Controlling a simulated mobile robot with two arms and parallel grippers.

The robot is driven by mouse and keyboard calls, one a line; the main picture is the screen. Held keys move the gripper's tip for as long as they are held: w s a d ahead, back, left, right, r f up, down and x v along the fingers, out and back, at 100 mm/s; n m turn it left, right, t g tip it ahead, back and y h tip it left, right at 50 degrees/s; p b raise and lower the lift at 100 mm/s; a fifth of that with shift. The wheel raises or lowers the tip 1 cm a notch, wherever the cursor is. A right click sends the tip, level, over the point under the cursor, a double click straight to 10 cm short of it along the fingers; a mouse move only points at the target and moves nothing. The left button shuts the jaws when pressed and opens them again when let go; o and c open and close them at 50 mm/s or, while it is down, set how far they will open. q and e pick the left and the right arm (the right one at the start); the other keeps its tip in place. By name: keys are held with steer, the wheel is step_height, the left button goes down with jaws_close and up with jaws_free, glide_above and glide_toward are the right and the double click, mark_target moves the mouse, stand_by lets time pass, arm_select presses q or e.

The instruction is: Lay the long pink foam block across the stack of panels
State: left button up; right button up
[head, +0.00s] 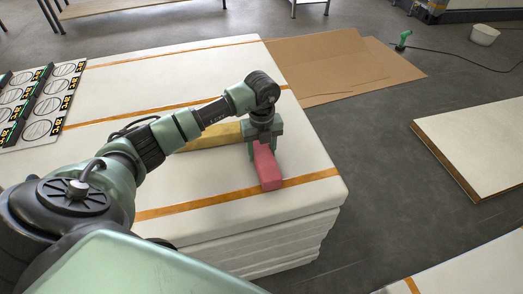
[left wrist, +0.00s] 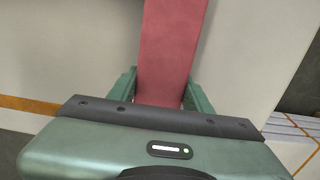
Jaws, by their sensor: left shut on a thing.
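The long pink foam block (head: 267,167) is in my left gripper (head: 262,147), over the right part of the stack of panels (head: 225,212). In the left wrist view the pink block (left wrist: 172,45) runs up and away between the two green fingers of my left gripper (left wrist: 162,92), which is shut on it. The block's near end lies over or close to the orange strap at the stack's front right. I cannot tell whether the block touches the top panel. My right gripper is not in view.
A yellow block (head: 212,137) lies on the stack beside my left gripper. Printed black-edged packs (head: 42,103) sit at the stack's far left. Flat cardboard (head: 335,68) lies on the floor behind, and another panel (head: 480,145) is at the right across open floor.

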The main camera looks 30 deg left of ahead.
arm_select(q)
steer(key=shift+f, duration=0.4)
steer(key=o, duration=1.4)
